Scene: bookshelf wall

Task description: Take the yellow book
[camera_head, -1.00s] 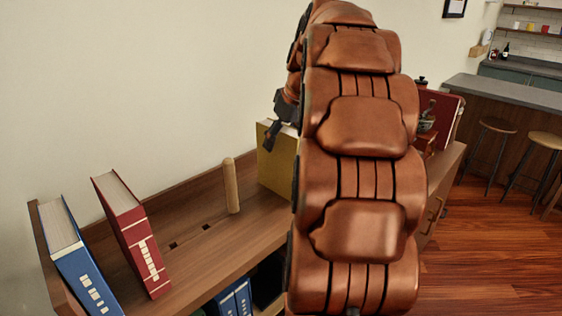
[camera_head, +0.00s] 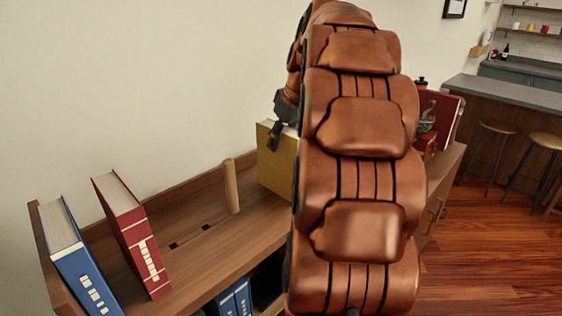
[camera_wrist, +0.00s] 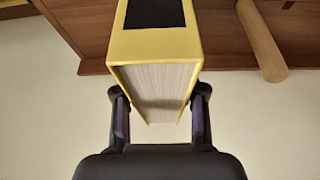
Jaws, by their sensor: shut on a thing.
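The yellow book (camera_head: 278,160) stands on the wooden shelf top behind my arm, which hides its right part in the head view. In the wrist view the yellow book (camera_wrist: 155,48) shows its spine with a black label and its white page edges. My gripper (camera_wrist: 160,112) is shut on it, with one finger on each side of the covers. In the head view only part of my gripper (camera_head: 274,138) shows, at the top of the book.
A wooden peg (camera_head: 231,186) stands on the shelf top (camera_head: 205,245) left of the yellow book. A red book (camera_head: 134,235) and a blue book (camera_head: 75,255) lean farther left. Another red book (camera_head: 447,112) stands behind my arm at right. Blue books (camera_head: 234,299) sit on the lower shelf.

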